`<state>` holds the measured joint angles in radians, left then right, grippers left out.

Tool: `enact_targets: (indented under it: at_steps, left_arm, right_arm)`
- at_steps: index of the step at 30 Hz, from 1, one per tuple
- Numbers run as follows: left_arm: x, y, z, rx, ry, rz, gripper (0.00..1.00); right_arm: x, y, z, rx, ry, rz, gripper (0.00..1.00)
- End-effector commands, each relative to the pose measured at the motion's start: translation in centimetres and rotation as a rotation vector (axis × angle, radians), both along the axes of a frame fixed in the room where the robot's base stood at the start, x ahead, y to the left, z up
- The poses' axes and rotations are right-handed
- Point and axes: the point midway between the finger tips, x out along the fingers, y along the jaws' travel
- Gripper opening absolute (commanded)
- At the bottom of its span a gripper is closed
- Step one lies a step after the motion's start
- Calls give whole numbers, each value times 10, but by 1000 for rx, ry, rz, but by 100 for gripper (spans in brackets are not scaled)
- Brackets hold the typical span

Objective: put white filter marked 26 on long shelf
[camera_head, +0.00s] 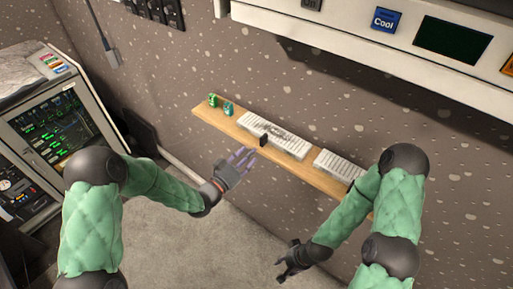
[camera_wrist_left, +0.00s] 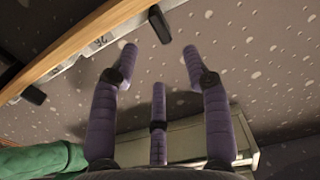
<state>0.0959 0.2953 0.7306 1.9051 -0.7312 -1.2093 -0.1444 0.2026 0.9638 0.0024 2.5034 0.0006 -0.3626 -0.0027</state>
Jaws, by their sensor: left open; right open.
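A long wooden shelf (camera_head: 219,121) runs along the speckled wall; its edge crosses the upper left of the left wrist view (camera_wrist_left: 85,32). A white ribbed panel (camera_head: 290,147) lies along the shelf, with dark markings too small to read. A second white ribbed panel (camera_head: 336,162) lies farther right, partly behind my right arm. A white strip with a small dark mark, perhaps a number, shows in the left wrist view (camera_wrist_left: 72,62). My left gripper (camera_head: 243,158) is open and empty, just in front of the shelf. My right gripper (camera_head: 283,266) is open and empty, low above the floor.
Two small green items (camera_head: 228,108) stand on the shelf's left end. A black piece (camera_head: 263,140) sticks out at the front edge. An equipment rack (camera_head: 55,125) stands at left. A white console with a Cool label (camera_head: 385,20) hangs above. The floor (camera_head: 225,250) is clear.

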Motion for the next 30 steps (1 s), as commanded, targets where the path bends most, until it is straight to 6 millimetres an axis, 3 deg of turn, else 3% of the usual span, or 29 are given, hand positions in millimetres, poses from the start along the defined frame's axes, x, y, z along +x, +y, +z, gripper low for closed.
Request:
enact_targets:
  at_steps: [6, 12, 16, 20, 23, 27, 30]
  left_arm:
    - [-23, 18, 0, 0, 0, 1, 48]
    - [-30, 22, -1, 0, 2, 1, 48]
    - [-30, 24, -19, 7, 74, 21, 48]
    - [-37, 32, -74, 25, 294, 80, 48]
    - [-57, 41, -133, 43, 540, 142, 48]
    - [-111, 50, -208, 61, 900, 223, 48]
    - [-160, 53, -248, 67, 1146, 275, 48]
  right_arm:
    - [0, 0, -2, 0, 0, 0, 43]
    - [0, 0, -3, 0, 0, 0, 43]
    - [0, 0, -2, 0, 0, 0, 43]
    - [0, 0, -2, 0, 0, 0, 43]
    - [0, 0, -3, 0, 0, 0, 43]
    - [0, 0, -3, 0, 0, 0, 43]
    - [0, 0, -3, 0, 0, 0, 43]
